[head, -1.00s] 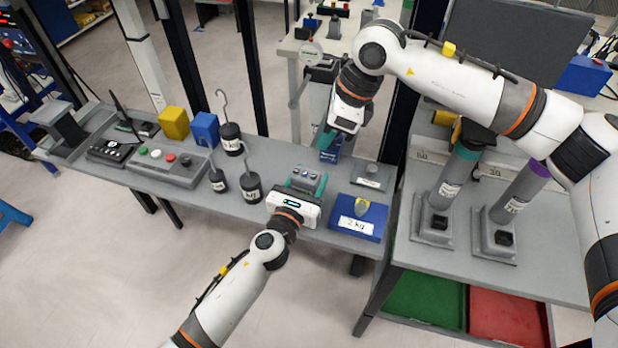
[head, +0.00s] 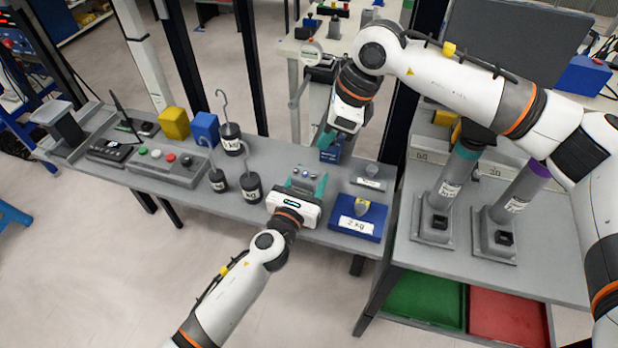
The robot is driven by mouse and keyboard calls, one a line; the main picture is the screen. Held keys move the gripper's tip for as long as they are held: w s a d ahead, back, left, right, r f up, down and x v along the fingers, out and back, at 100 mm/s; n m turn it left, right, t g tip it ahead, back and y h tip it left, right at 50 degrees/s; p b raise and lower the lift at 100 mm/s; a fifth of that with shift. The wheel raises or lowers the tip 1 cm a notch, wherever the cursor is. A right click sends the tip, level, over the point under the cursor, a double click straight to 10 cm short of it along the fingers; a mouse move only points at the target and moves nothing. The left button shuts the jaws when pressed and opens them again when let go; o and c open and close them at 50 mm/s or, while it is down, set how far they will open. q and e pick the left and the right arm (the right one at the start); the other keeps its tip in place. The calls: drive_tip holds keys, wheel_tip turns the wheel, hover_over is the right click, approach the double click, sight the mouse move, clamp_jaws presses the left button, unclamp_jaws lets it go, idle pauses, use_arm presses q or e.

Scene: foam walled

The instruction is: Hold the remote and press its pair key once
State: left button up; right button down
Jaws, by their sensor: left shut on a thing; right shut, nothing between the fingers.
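The remote (head: 304,175) is a small grey block with dark and coloured keys on its top. It sits between the teal fingers of my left gripper (head: 305,183), which is shut on it above the front part of the grey bench. The key markings are too small to read, so I cannot tell which is the pair key. My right gripper (head: 325,141) is shut and empty, pointing down behind the remote and apart from it. Its fingertips are close to a small dark blue block (head: 330,155) and partly cover the view of it.
Hooked weights (head: 251,188) stand left of the remote. A blue 2 kg block (head: 358,220) lies to its right, with a small grey labelled block (head: 369,177) behind. A button box (head: 168,166) is farther left. Grey tubes (head: 452,190) stand on the right table.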

idle(0.6)
drive_tip(key=shift+s+a+r+n+t+y, duration=0.1)
drive_tip(key=shift+a+r+n+t+y, duration=0.2)
drive_tip(key=shift+a+n+t+y, duration=0.4)
drive_tip(key=shift+w+a+r+n+t+y, duration=0.1)
drive_tip(key=shift+a+r+n+t+y, duration=0.3)
drive_tip(key=shift+t, duration=0.5)
drive_tip(key=shift+s+a+r+n+t+y, duration=0.15)
drive_tip(key=shift+a+n+t+y, duration=0.25)
drive_tip(key=shift+n+t+y, duration=0.3)
drive_tip(key=shift+f, duration=0.1)
approach(297, 169)
drive_tip(key=shift+a+x, duration=0.2)
drive_tip(key=shift+x, duration=2.2)
drive_tip(key=shift+f, duration=0.2)
